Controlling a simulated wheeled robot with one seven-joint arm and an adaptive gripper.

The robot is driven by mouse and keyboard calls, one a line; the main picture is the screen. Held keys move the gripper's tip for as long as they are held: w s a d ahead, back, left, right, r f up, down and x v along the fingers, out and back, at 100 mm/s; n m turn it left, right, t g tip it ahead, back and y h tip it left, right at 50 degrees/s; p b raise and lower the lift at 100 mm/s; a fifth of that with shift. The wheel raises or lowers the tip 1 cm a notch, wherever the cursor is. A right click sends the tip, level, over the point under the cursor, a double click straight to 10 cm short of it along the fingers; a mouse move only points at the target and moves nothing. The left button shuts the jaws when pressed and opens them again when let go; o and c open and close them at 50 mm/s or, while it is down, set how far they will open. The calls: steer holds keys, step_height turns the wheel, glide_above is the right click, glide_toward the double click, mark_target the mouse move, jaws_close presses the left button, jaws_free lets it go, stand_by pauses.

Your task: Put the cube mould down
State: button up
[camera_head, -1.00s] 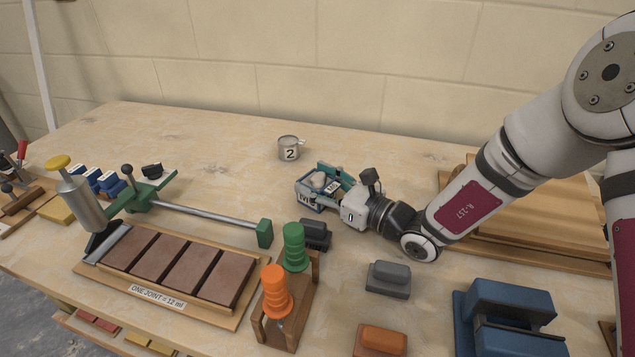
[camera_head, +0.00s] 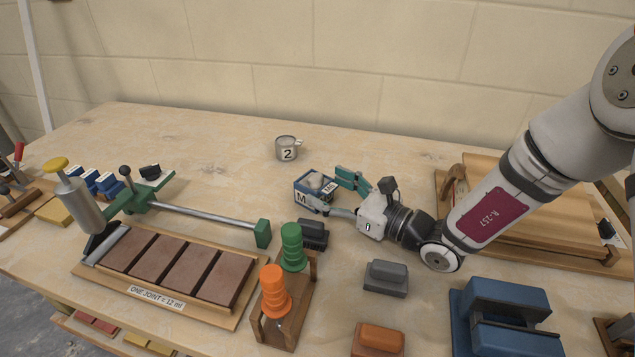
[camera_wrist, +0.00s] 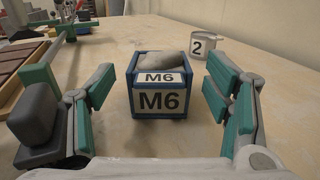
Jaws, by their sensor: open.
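The cube mould (camera_head: 306,193) is a small blue box with white M6 labels and a rounded grey mass on top. It stands upright on the table, and in the wrist view (camera_wrist: 159,104) it sits between my spread fingers with a gap on each side. My gripper (camera_head: 346,195) is open and empty, just to the right of the mould in the head view. In the wrist view both teal fingers of my gripper (camera_wrist: 160,92) show, apart from the mould.
A metal cup marked 2 (camera_head: 287,149) stands behind the mould. A dark grey block (camera_head: 312,234) lies close in front, beside the left finger in the wrist view. A rack with green and orange handles (camera_head: 290,318) stands nearer.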

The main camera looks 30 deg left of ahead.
steer(key=shift+s+d, duration=0.15)
steer(key=shift+d, duration=0.7)
steer(key=shift+s+d, duration=0.15)
steer(key=shift+d, duration=0.65)
steer(key=shift+r, duration=0.1)
steer(key=s+d+r+n+g+h, duration=0.3)
steer(key=s+d+r+n+g, duration=0.1)
steer(key=s+d+r+n, duration=0.3)
steer(key=s+d+r+n+g+h, duration=0.3)
steer(key=s+d+r+n, duration=0.15)
steer(key=s+n, duration=0.35)
steer(key=s+d+n+t+h, duration=0.1)
steer(key=s+d+h, duration=0.3)
steer(key=d, duration=0.5)
steer(key=s+d+n+t+h, duration=0.2)
steer(key=s+d+t+h, duration=0.1)
steer(key=d, duration=0.6)
steer(key=s+d+n+t+h, duration=0.1)
steer(key=s+d+h, duration=0.3)
steer(key=d, duration=0.5)
steer(key=shift+s+d+n+t+h, duration=0.2)
steer(key=shift+s+n+t+h, duration=0.2)
steer(key=shift+t, duration=0.1)
steer(key=shift+r, duration=0.1)
